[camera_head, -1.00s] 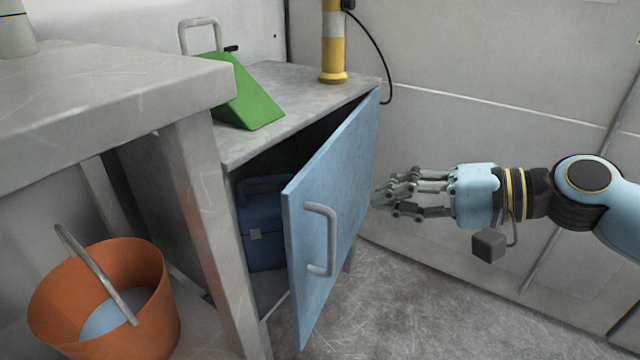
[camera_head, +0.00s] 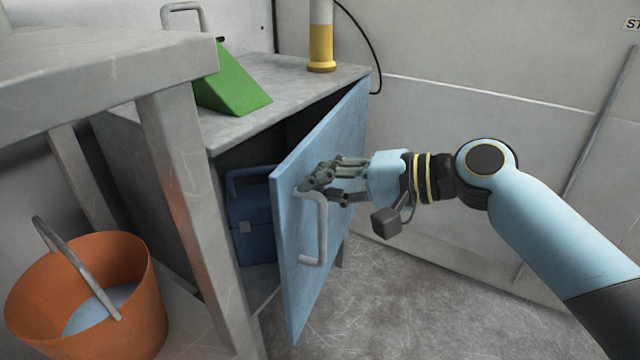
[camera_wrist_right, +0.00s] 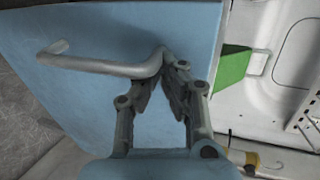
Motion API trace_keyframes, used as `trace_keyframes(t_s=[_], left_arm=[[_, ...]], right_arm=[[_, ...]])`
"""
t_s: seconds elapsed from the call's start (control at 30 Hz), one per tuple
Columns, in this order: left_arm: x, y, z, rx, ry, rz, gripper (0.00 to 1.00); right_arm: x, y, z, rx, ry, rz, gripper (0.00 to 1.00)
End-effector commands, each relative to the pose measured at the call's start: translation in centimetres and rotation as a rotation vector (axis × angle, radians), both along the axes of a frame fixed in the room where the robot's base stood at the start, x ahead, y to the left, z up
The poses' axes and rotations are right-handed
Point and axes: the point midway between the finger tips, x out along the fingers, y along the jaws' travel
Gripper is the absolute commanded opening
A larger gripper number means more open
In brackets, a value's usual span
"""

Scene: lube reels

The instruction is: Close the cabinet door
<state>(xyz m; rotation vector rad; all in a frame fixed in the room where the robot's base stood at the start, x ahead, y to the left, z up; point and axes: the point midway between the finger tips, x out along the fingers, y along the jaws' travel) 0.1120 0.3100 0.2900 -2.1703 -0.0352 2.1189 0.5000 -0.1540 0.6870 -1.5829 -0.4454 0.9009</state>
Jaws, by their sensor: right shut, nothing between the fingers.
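The blue cabinet door (camera_head: 305,265) stands ajar, its free edge swung out toward me. A grey bar handle (camera_head: 322,235) is on its outer face. The grey cabinet (camera_head: 245,122) shows a dark gap behind the door. My right gripper (camera_head: 312,182) is shut and empty, in front of the door's outer face by the handle's upper end. In the right wrist view, its fingertips (camera_wrist_right: 170,62) are close to one end of the handle (camera_wrist_right: 95,65); I cannot tell whether they touch it. The door (camera_wrist_right: 110,25) fills much of that view. My left gripper is not in view.
A blue case (camera_head: 250,225) sits inside the cabinet. A green wedge (camera_head: 232,85) and a yellow-white cylinder (camera_head: 321,45) stand on top. A grey table (camera_head: 110,85) and an orange bucket (camera_head: 125,300) are at left. Floor right of the door is clear.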

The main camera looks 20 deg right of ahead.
Motion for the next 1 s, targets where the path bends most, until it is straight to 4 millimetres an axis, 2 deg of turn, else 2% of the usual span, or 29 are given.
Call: trace_keyframes(t_s=[0.17,0.5,0.6,0.77,1.0], left_arm=[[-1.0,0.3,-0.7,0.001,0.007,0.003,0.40],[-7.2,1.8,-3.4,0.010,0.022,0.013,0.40],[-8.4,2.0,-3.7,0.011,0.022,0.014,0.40],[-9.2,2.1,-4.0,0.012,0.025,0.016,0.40],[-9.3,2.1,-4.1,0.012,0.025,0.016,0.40]], right_arm=[[0.8,0.8,0.3,0.005,-0.003,-0.028,0.00],[5.4,5.6,0.4,0.007,-0.001,-0.176,0.00],[6.4,6.6,0.3,0.005,-0.001,-0.205,0.00],[6.9,7.2,0.1,0.000,0.000,-0.222,0.00],[6.9,7.2,-0.1,0.000,0.002,-0.222,0.00]])
